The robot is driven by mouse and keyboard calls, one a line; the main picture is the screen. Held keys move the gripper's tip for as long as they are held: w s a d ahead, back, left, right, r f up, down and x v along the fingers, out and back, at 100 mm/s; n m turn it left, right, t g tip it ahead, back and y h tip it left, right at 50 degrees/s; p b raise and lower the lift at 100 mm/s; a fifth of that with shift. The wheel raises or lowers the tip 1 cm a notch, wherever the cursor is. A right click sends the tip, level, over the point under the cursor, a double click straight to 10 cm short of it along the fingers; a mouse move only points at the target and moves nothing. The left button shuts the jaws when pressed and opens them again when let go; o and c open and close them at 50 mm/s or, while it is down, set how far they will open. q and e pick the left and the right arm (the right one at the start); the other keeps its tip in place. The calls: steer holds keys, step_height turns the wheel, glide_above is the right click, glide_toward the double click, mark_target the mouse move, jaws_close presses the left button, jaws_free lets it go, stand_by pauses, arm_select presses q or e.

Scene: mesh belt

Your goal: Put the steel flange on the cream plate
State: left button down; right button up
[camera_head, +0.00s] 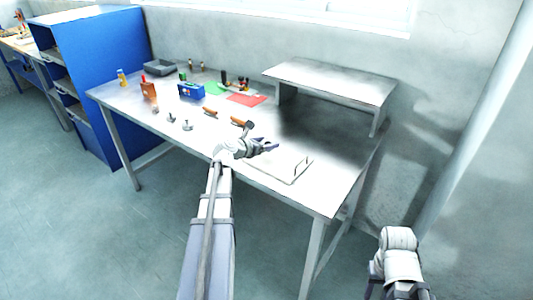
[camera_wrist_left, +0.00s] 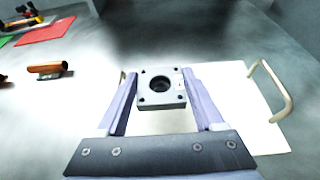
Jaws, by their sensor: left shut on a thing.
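In the wrist view, a square grey steel flange (camera_wrist_left: 162,88) with a round central hole and corner holes sits between the fingers of my left gripper. The left gripper (camera_head: 270,147) is shut on it. The flange is too small to make out clearly in the head view. The cream plate (camera_head: 284,168), a flat rectangle with wire handles, lies on the table under and beside the gripper. In the wrist view the plate (camera_wrist_left: 245,110) shows behind the flange; the height between them is hard to tell. My right gripper (camera_head: 408,291) is low at the right, its jaws unclear.
A raised metal shelf (camera_head: 335,78) stands at the table's back right. An orange-handled tool (camera_head: 238,122) lies left of the plate. Red (camera_head: 246,99) and green mats, a blue box (camera_head: 191,90), a grey bin (camera_head: 158,67) and small metal parts occupy the left and back.

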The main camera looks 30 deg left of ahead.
mark_target(266, 155)
arm_select(q)
steer(key=shift+f+b, duration=1.3)
steer(key=shift+f, duration=0.35)
steer(key=shift+f, duration=0.2)
steer(key=shift+c, duration=1.4)
jaws_free()
steer(key=shift+r, duration=0.15)
steer(key=shift+s+r, duration=0.1)
steer(key=shift+r, duration=0.15)
steer(key=p+v, duration=0.4)
steer(key=v, duration=0.6)
steer(key=shift+s+r, duration=0.1)
steer(key=shift+s, duration=0.2)
steer(key=shift+s+a+r+p, duration=0.1)
steer(key=shift+s+p, duration=0.2)
steer(key=shift+s, duration=0.2)
